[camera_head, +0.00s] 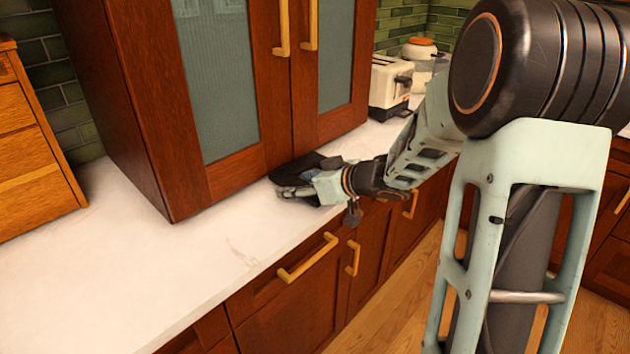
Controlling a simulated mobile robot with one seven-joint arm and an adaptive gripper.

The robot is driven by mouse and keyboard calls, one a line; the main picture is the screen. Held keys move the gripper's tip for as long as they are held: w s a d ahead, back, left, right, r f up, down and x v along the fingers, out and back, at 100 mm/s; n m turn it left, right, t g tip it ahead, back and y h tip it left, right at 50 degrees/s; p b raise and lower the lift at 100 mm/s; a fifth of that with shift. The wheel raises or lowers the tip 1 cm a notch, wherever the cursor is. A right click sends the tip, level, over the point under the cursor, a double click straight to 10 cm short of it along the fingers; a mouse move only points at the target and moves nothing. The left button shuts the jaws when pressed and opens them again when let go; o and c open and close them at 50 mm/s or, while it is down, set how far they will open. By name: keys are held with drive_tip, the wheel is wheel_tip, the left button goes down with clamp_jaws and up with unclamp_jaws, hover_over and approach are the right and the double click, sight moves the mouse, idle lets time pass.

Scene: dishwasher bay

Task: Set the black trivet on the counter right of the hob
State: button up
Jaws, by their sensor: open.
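A flat black thing that looks like the trivet (297,168) is on the white counter at the foot of the tall cabinet, in the middle of the view. My gripper partly covers it, so its full outline is hidden. My gripper (285,190) is open and low over the counter, right at the black thing's front side. I cannot tell whether its fingers touch the black thing or are around it. The hob is not in view.
The tall brown cabinet (150,100) with glass doors stands on the counter (150,260) just behind my gripper. A cream toaster (388,85) and a white jar with an orange lid (419,50) stand farther right. Wooden drawers (30,150) stand at left. The counter's left part is bare.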

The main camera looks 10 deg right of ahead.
drive_tip(key=c, duration=1.4)
drive_tip(key=shift+r, duration=0.1)
clamp_jaws()
drive_tip(key=shift+r, duration=0.1)
